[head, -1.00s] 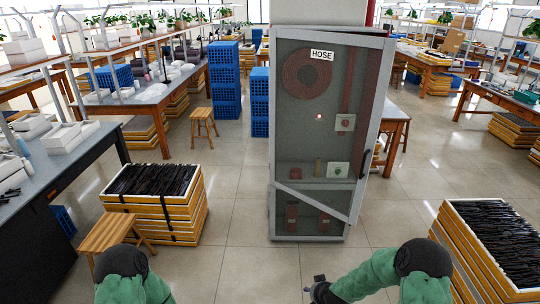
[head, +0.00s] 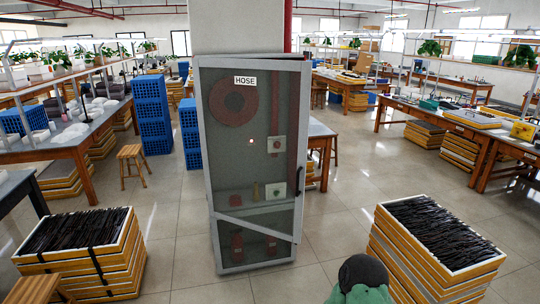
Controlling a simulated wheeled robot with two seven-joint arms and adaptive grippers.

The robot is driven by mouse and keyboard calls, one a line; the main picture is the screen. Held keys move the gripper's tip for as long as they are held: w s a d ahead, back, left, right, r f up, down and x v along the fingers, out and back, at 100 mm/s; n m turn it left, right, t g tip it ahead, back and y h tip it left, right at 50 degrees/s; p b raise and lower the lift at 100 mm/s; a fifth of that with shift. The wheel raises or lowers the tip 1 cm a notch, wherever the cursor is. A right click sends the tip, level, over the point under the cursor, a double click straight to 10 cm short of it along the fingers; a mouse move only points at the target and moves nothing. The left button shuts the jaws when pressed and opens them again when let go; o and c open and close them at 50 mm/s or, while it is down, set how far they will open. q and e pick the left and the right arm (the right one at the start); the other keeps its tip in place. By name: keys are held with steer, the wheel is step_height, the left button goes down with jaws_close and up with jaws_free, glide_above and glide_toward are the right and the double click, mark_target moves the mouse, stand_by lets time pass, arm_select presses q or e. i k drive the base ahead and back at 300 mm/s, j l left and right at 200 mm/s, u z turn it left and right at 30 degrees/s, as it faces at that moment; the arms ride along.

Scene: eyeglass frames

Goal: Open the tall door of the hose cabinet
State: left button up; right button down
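The hose cabinet (head: 202,150) stands upright left of centre in the head view, against a pale column. Its tall glazed door (head: 304,110) has a grey frame and a HOSE label (head: 245,80). A dark upright handle (head: 298,180) is on the door's right edge. The door's top right corner seems to stand slightly off the cabinet, but I cannot tell how far. A red hose reel (head: 229,103) shows through the glass. A slanted grey bar crosses the lower part. Neither of my grippers is in view; only part of my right arm shows at the bottom edge.
A stack of yellow trays with dark frames (head: 434,238) stands at right, and a similar stack (head: 85,250) at left. Blue crates (head: 153,115) and a wooden stool (head: 131,165) are behind left. A wooden table (head: 320,131) is behind the cabinet. Floor (head: 335,225) is clear right of it.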

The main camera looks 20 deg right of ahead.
mark_target(305, 66)
steer(key=i+l, duration=1.05)
steer(key=i, duration=0.2)
steer(key=l+z, duration=0.05)
